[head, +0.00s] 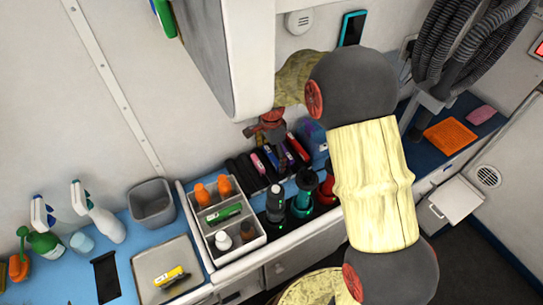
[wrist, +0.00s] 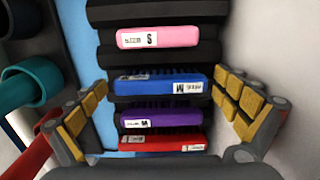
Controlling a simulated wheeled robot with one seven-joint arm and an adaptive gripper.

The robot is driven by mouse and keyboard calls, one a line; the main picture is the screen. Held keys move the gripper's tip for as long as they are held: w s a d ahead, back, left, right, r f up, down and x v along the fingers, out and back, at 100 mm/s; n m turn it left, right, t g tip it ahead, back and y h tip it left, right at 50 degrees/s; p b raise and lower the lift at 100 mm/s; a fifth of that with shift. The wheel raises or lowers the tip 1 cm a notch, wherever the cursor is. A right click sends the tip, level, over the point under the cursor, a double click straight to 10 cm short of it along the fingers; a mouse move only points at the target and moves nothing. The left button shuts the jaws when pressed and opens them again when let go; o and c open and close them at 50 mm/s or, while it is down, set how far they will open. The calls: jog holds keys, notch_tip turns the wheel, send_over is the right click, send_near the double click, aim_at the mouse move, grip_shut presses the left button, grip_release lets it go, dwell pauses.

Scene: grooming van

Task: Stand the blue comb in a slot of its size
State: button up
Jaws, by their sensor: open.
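The blue comb (wrist: 150,86), with white labels, one marked M, stands in the black slotted rack (wrist: 115,16) in the wrist view. It sits between the pink comb (wrist: 170,37) marked S and the purple comb (wrist: 165,118). The red comb (wrist: 165,143) is nearest my palm. My gripper (wrist: 158,92) is open and empty, one finger at each side of the comb row, with the blue comb between the fingertips in the picture. In the head view my gripper (head: 268,127) is above the rack (head: 243,172). The slots' lower parts are hidden.
A white caddy (head: 233,246) with bottles is to the left. The wall and an overhead cabinet (head: 208,45) are close to my arm.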

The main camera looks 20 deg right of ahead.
aim_at(271, 156)
notch_tip(271, 156, up, 8)
jog(key=shift+f+p, duration=0.25)
jog(key=shift+p, duration=0.95)
